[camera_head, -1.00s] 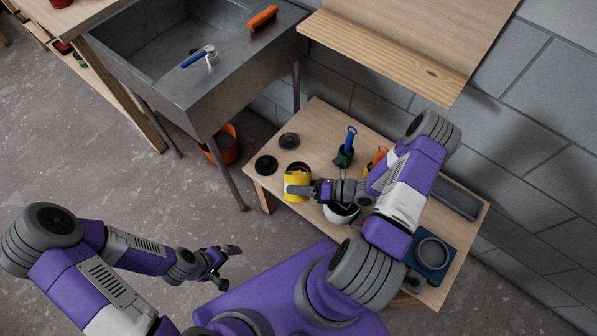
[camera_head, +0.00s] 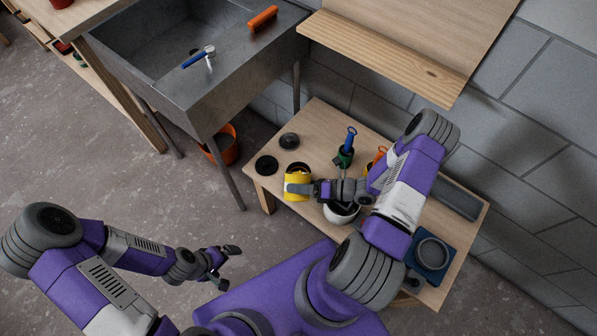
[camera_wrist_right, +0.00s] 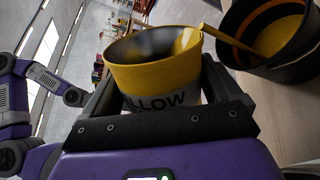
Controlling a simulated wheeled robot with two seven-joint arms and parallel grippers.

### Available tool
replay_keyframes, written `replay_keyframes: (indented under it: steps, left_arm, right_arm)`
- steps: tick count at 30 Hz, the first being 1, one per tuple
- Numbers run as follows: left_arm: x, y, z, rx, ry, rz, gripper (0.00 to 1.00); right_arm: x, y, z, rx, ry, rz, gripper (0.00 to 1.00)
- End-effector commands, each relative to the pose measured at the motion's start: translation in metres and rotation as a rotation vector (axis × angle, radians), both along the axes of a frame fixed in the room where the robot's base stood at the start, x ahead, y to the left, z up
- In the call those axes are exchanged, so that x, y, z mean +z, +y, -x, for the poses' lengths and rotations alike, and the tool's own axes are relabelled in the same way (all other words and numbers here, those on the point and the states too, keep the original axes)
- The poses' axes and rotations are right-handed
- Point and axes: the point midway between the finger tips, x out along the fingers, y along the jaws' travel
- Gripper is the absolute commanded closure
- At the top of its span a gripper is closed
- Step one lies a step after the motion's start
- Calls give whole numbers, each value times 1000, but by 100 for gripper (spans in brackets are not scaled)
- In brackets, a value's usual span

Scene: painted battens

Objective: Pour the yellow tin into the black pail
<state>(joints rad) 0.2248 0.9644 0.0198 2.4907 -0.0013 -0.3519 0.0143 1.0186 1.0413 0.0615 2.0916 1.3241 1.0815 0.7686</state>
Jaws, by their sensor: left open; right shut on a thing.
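The yellow tin (camera_head: 296,187) is clamped in my right gripper (camera_head: 303,187), at the left part of the low wooden table. In the right wrist view the tin (camera_wrist_right: 152,78) is between the two fingers, its mouth tipped toward the black pail (camera_wrist_right: 296,62). A thin yellow stream runs from the tin's rim into the pail, and yellow shows inside the pail. In the head view only the pail's dark rim (camera_head: 299,166) shows behind the tin. My left gripper (camera_head: 226,265) is open and empty above the floor, away from the table.
Black discs (camera_head: 266,165) lie at the table's left end. A green pot (camera_head: 345,157) with a blue-handled tool and a white bowl (camera_head: 341,216) stand near my right arm. A grey sink (camera_head: 205,110) stands left.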

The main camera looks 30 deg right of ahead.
Motion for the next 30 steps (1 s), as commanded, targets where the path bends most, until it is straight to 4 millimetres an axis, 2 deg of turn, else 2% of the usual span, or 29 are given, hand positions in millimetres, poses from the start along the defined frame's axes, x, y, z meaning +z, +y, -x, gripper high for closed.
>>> replay_keyframes:
  steps: [30]
  left_arm:
    - [4, 0, 0, 0, 0, 0, 0]
  right_arm:
    - [5, 0, -1, 1, 59, -41, 59]
